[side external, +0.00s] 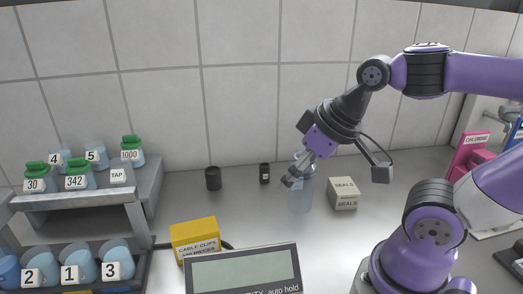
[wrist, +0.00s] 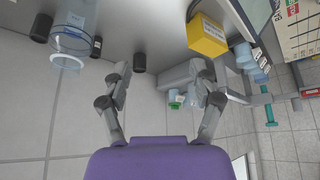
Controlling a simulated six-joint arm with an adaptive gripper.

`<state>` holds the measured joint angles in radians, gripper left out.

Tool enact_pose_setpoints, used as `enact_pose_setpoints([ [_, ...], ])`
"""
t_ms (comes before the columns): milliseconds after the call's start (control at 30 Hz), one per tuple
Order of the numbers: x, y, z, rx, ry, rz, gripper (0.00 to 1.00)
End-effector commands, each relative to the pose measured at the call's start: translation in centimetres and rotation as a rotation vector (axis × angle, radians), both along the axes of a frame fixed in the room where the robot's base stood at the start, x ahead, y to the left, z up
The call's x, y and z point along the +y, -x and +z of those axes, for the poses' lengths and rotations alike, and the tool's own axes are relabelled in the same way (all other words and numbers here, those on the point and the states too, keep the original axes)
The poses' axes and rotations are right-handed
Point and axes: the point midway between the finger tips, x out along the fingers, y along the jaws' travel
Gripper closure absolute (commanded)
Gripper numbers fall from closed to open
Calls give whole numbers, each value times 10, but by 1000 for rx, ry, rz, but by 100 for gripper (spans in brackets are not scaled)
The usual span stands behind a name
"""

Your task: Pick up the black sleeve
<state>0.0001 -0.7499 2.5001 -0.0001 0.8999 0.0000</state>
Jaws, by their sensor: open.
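A black sleeve (side external: 213,178), a short plain cylinder, stands upright on the grey bench near the tiled wall. In the wrist view a black cylinder that looks like it (wrist: 139,62) lies ahead of the fingers, above the gap between them and left of its middle. My gripper (side external: 293,180) is above the bench, to the right of the sleeve and apart from it. In the wrist view the fingers of my gripper (wrist: 162,95) are spread with nothing between them.
A clear bluish bottle (side external: 301,193) overlaps my gripper in the side view. A small labelled black bottle (side external: 264,173) stands between it and the sleeve. A yellow box (side external: 195,239) is in front; a seals box (side external: 343,193) is right. A bottle rack (side external: 137,195) stands left.

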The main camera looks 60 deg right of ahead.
Motion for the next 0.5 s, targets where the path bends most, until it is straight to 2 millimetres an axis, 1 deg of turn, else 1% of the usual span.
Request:
enact_pose_setpoints([
  [33, 0, 0, 0, 0, 0, 0, 19],
  [67, 0, 0, 0, 0, 0, 0, 13],
  [433, 0, 0, 0, 0, 0, 0, 13],
  [500, 0, -5, 2, 1, 2, 4, 13],
])
